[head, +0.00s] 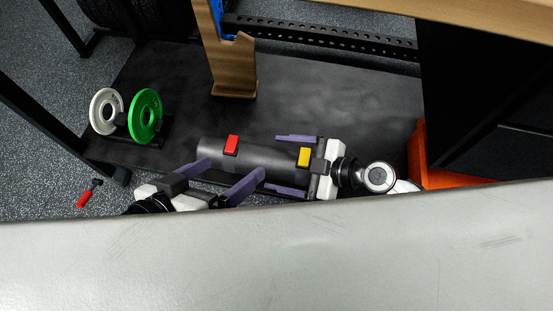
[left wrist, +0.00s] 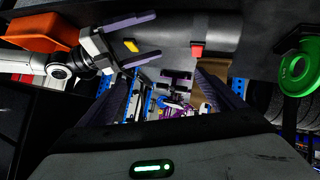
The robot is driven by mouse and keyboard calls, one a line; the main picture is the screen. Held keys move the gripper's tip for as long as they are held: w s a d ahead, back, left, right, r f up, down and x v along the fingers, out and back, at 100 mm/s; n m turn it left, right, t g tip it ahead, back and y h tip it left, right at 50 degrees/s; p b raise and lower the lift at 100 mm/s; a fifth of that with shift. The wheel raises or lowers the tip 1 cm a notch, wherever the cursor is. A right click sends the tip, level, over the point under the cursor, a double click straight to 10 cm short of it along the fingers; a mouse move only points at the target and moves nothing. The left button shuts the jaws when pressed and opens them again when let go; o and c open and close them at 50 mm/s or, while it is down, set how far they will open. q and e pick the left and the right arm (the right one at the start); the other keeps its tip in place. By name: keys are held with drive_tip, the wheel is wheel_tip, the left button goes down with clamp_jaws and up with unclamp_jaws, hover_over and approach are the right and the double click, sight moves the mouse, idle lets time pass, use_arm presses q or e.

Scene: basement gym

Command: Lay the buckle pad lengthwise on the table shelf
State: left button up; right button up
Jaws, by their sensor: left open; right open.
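The buckle pad (head: 265,155) is a dark grey roll with a red buckle and a yellow buckle. It lies with its length running left to right on the black shelf surface (head: 330,90), near its front edge. It also shows in the left wrist view (left wrist: 222,32). My right gripper (head: 272,162) is open, with its purple fingers on either side of the pad's right part, by the yellow buckle. My left gripper (head: 232,169) is open and empty at the near side of the pad, below the red buckle. Its fingers partly hide the pad's near edge.
A white plate (head: 97,112) and a green weight plate (head: 137,118) stand left of the pad. A wooden post (head: 232,65) stands behind it. An orange box (head: 450,178) is at the right. A scuffed grey surface (head: 300,250) spans the front. A red-handled tool (head: 84,199) lies on the floor.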

sight(301, 174)
drive_tip(key=v, duration=0.6)
use_arm(q)
drive_tip(key=shift+s+a+f, duration=0.15)
drive_tip(key=shift+f, duration=0.45)
drive_tip(key=shift+r, duration=0.15)
use_arm(e)
drive_tip(key=shift+w, duration=0.1)
